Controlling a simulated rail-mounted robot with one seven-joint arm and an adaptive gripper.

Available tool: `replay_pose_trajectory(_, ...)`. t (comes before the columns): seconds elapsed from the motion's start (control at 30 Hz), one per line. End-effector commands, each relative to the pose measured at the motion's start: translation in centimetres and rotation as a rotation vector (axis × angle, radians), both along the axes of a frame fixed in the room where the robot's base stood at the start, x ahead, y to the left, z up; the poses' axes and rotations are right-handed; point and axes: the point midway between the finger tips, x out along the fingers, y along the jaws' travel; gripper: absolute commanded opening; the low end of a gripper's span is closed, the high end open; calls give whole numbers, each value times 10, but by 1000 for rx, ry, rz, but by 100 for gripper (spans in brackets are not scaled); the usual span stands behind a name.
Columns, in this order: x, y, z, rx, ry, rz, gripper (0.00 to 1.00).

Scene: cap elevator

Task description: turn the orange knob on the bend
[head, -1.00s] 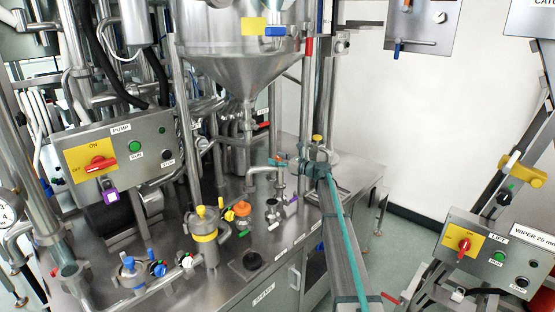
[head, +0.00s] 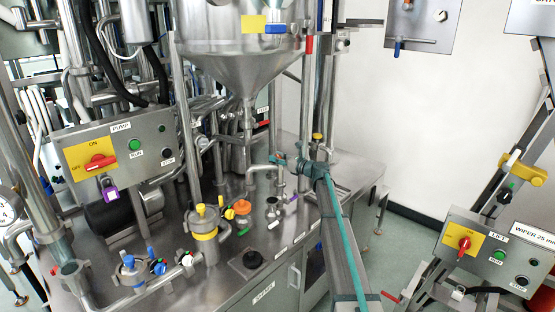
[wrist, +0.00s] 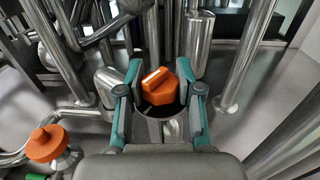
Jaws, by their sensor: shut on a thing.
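In the head view my gripper (head: 281,160) is at the bent steel pipe (head: 264,170) below the hopper. The knob is largely hidden there by the fingers.
Another orange knob (head: 238,207) stands on a valve to the left, also in the wrist view (wrist: 45,143). A yellow-banded vessel (head: 204,235) is nearby. Upright posts (head: 305,110) and the hopper (head: 245,60) crowd the space.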

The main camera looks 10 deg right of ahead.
Motion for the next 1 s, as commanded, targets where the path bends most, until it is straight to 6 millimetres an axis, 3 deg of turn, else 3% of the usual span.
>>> replay_pose_trajectory(0.7, -2, 3, 0, -1, -1, -592, 0)
replay_pose_trajectory(1.0, -1, 2, 0, 1, -1, -721, 0)
